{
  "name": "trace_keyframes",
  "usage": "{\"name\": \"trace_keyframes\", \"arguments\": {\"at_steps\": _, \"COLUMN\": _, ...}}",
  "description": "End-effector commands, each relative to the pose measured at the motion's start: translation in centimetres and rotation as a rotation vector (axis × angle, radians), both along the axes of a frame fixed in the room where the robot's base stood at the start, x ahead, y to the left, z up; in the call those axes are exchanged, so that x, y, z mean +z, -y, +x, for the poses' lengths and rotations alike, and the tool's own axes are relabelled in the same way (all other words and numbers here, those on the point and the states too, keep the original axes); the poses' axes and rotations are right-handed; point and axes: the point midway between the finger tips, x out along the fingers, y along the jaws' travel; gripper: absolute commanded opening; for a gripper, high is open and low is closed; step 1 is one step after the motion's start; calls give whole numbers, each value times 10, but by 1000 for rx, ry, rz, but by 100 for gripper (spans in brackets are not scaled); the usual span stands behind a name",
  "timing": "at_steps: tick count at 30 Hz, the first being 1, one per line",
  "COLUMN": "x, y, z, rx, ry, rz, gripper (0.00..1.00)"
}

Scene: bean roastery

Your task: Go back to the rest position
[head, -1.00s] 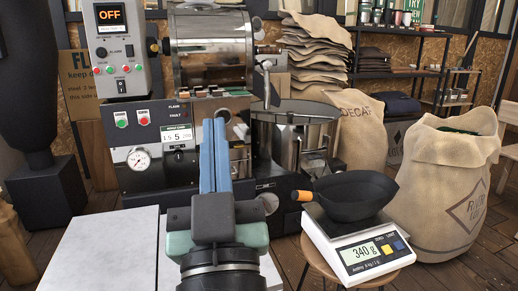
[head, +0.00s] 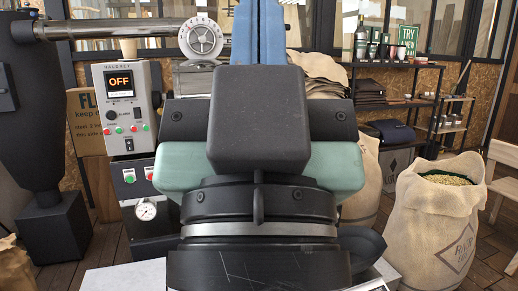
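My gripper (head: 258,35) is raised close in front of the head camera and fills the middle of the view. Its blue fingers point up and away at the top of the picture. They lie side by side with only a thin line between them, and no object shows between them. Their tips are cut off by the top edge. The gripper's dark body hides most of the roaster and nearly all of the scale. Part of the black pan (head: 362,245) shows at the lower right of my gripper.
The roaster's control box (head: 128,107) reads OFF at the left. An open sack of beans (head: 437,220) stands at the right. Shelves (head: 395,100) stand behind. A pale worktop (head: 125,278) shows at the bottom left. Some wooden floor is clear at the right.

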Motion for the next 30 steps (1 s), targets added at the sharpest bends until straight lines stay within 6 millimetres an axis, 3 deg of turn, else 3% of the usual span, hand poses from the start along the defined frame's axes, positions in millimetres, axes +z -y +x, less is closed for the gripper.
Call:
{"name": "trace_keyframes", "arguments": {"at_steps": 1, "x": 32, "y": 0, "z": 0, "rx": 0, "ry": 0, "rz": 0, "gripper": 0}}
{"name": "trace_keyframes", "arguments": {"at_steps": 15, "x": 166, "y": 0, "z": 0, "rx": 1, "ry": -1, "rz": 0, "gripper": 0}}
{"name": "trace_keyframes", "arguments": {"at_steps": 21, "x": 190, "y": 0, "z": 0, "rx": 1, "ry": -1, "rz": 0, "gripper": 0}}
{"name": "trace_keyframes", "arguments": {"at_steps": 30, "x": 190, "y": 0, "z": 0, "rx": 1, "ry": 0, "rz": 0, "gripper": 0}}
